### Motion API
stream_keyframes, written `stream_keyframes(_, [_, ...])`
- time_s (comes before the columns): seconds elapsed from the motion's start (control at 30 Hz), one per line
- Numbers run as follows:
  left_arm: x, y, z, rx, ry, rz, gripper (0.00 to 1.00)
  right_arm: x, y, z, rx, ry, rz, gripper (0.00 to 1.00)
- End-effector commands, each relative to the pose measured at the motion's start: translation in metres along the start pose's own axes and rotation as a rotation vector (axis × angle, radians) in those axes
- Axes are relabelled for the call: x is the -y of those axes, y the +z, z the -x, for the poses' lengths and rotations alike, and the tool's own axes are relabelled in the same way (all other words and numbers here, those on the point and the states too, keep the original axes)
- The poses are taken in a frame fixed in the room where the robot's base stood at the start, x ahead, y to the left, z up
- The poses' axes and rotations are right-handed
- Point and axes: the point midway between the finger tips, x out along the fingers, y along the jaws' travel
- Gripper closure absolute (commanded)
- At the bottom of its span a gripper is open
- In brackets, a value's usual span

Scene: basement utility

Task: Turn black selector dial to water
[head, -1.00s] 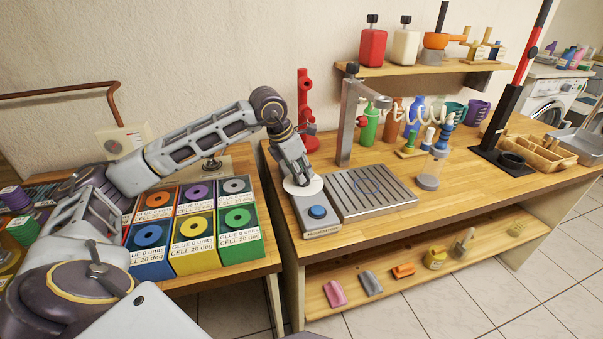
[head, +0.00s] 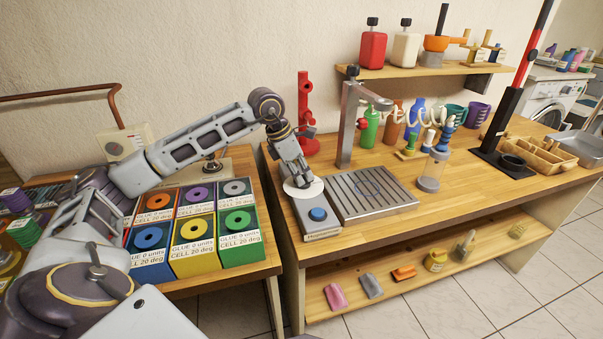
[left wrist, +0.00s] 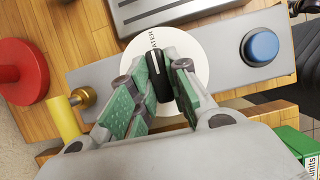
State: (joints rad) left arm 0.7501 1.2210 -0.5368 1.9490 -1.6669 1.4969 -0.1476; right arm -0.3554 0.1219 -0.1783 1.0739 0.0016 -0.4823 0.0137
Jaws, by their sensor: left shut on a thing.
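The black selector dial (left wrist: 157,72) stands on a round white disc (left wrist: 199,64) in the left wrist view. A white line marks the dial. Lettering on the disc, partly hidden, seems to end in "ATER" and lies just beyond the dial's far end. My left gripper (left wrist: 165,80) is shut on the dial, with a green-padded finger on each side. In the head view my left gripper (head: 301,181) points down onto the white disc (head: 314,190), and it hides the dial. My right gripper is not in view.
The grey panel (head: 330,218) carries a blue button (head: 317,214) in front of the disc. A slatted metal drip tray (head: 385,203) lies to the right, and a red stand (head: 304,115) rises behind. Coloured glue boxes (head: 240,248) fill the bench at left.

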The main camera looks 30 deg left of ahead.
Motion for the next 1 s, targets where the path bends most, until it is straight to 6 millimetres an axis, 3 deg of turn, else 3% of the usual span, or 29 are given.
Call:
stream_keyframes(0.03, [0.004, -0.003, -0.006, -0.01, -0.011, -0.003, 1.0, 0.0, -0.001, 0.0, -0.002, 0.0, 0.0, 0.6])
stream_keyframes(0.07, [0.004, -0.003, -0.006, -0.01, -0.011, -0.003, 0.78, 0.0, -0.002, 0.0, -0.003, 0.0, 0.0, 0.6])
stream_keyframes(0.2, [0.003, -0.003, -0.006, -0.01, -0.01, -0.002, 0.61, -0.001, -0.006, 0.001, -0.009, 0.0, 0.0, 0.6])
stream_keyframes(0.67, [0.001, -0.001, 0.003, -0.003, -0.002, -0.001, 0.61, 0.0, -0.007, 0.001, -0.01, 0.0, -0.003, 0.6])
stream_keyframes(1.0, [0.0, 0.0, 0.038, -0.002, -0.001, -0.001, 0.61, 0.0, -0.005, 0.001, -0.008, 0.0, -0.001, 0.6])
